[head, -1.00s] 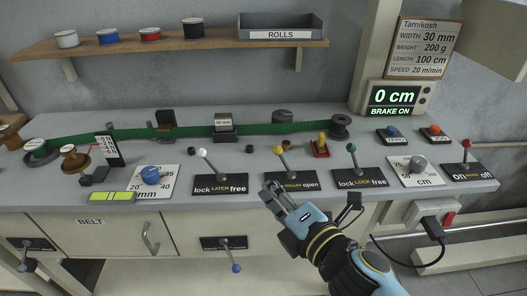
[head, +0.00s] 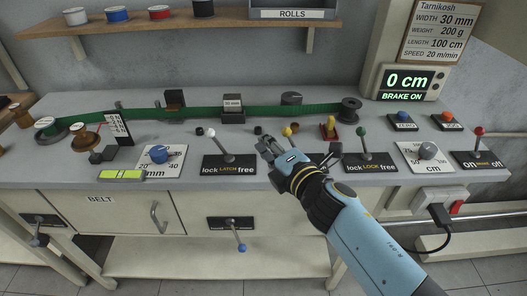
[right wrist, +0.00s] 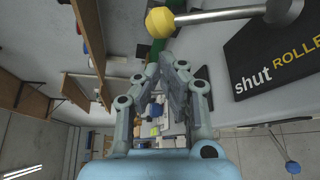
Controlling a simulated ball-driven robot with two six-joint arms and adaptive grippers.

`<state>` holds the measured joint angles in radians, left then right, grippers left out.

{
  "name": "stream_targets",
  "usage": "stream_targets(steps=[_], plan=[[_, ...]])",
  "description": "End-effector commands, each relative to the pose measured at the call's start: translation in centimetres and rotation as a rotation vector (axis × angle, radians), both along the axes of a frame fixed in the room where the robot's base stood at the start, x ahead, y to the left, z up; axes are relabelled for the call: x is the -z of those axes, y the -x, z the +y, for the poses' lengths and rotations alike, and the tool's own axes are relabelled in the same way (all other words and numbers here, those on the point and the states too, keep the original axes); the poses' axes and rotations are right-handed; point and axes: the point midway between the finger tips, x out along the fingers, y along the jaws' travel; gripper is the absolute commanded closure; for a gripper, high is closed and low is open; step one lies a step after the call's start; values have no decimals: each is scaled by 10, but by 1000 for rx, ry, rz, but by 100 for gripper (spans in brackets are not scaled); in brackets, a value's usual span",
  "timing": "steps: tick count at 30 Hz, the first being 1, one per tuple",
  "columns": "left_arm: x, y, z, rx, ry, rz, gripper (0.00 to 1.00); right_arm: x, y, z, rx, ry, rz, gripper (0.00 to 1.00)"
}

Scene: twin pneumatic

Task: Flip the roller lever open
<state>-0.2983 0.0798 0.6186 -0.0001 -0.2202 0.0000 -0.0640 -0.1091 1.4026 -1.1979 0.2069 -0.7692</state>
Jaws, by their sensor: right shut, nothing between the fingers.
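The roller lever's yellow ball (head: 288,131) shows just behind my right gripper. In the right wrist view the ball (right wrist: 160,21) sits at the top, on a metal rod running right to its pivot. The rod leans to the "shut" side of the black roller plate (right wrist: 275,60); in the head view the plate is mostly hidden by my gripper and arm. My right gripper (head: 267,146) is shut and empty, left of and in front of the ball. In the wrist view its fingers (right wrist: 181,72) are below the ball, with no clear contact. My left gripper is out of view.
The latch lever (head: 222,146) stands left of my gripper, the lock lever (head: 363,143) right of my arm. A yellow-handled red piece (head: 329,127) is behind the arm. A green belt (head: 205,104) crosses the bench; the display (head: 404,85) reads 0 cm, brake on.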

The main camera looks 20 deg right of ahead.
Motion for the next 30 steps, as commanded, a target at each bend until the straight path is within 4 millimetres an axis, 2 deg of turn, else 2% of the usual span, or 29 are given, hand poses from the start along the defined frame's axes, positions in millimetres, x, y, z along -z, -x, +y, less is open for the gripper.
stream_targets(steps=[6,30], plan=[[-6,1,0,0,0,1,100,-5,2,-14,0,-1,0,100],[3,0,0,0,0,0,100,-8,4,-20,-1,-66,-19,100]])
